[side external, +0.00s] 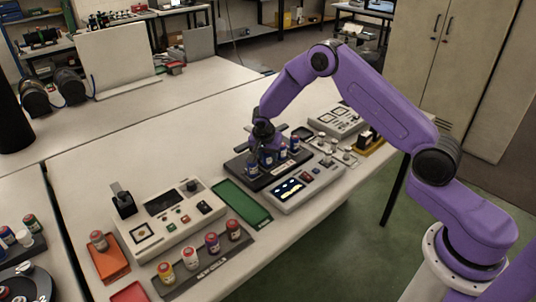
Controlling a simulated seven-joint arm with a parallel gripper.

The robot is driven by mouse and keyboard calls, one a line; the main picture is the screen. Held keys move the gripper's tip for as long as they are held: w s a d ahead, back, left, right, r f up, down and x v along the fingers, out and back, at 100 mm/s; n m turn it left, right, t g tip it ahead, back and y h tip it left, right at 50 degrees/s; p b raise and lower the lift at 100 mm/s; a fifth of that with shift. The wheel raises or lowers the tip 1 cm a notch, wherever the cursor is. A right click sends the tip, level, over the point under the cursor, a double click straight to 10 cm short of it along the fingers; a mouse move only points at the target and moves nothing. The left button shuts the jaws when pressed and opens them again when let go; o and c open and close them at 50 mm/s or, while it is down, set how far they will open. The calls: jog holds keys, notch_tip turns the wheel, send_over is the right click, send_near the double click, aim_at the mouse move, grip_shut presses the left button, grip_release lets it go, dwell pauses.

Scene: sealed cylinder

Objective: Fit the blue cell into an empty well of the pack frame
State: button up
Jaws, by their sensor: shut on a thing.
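My gripper (263,143) is low over the black pack frame (262,177) in the middle of the table, fingers pointing down. It is shut on a blue cell (252,158), which is small and partly covered by the fingers. Several blue-bodied cells (282,154) stand close together in the frame beside the gripper. I cannot tell whether the held cell's bottom is inside a well or just above it. The wells below the gripper are hidden.
A grey NEW CELLS tray (205,270) holds several upright cells at the front. A green tray (241,202) and a tester box (165,222) lie left of the frame. A display unit (300,190) is close in front. Another instrument (338,121) stands behind right.

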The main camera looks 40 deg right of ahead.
jog(key=shift+f, duration=0.2)
jog(key=o, duration=0.8)
jog(key=v, duration=1.1)
jog(key=s+a+r+n+y, duration=0.1)
jog(key=s+a+r+n, duration=0.55)
jog(key=s, duration=0.25)
jog(key=s+d+r+n+g+y, duration=0.1)
jog(key=s+n, duration=0.7)
jog(key=s, duration=0.8)
jog(key=s+d+r+n+g+y, duration=0.1)
jog(key=s+r+n+y, duration=0.1)
jog(key=s+n, duration=0.7)
jog(key=s+r, duration=0.1)
jog(key=s, duration=0.7)
